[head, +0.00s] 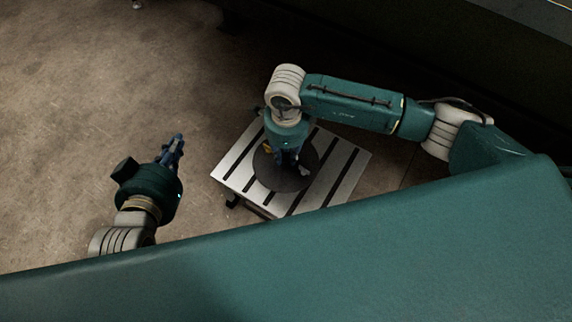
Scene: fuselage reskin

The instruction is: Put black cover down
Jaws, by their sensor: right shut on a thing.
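The black cover (281,180) is a dark round disc over the slotted, light metal table (343,185). I cannot tell whether it touches the table top or hangs just above it. My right gripper (289,166) points down at the middle of the cover and is shut on it. The fingertips and the grip point are partly hidden by the gripper body. My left gripper (176,148) is over the floor to the left of the table, apart from it. Its fingers are small and dark, and their opening is not clear.
Brown concrete floor (110,70) lies clear to the left and behind the table. A dark structure (420,45) runs along the upper right. The table has bare slotted surface around the cover, mostly to its right.

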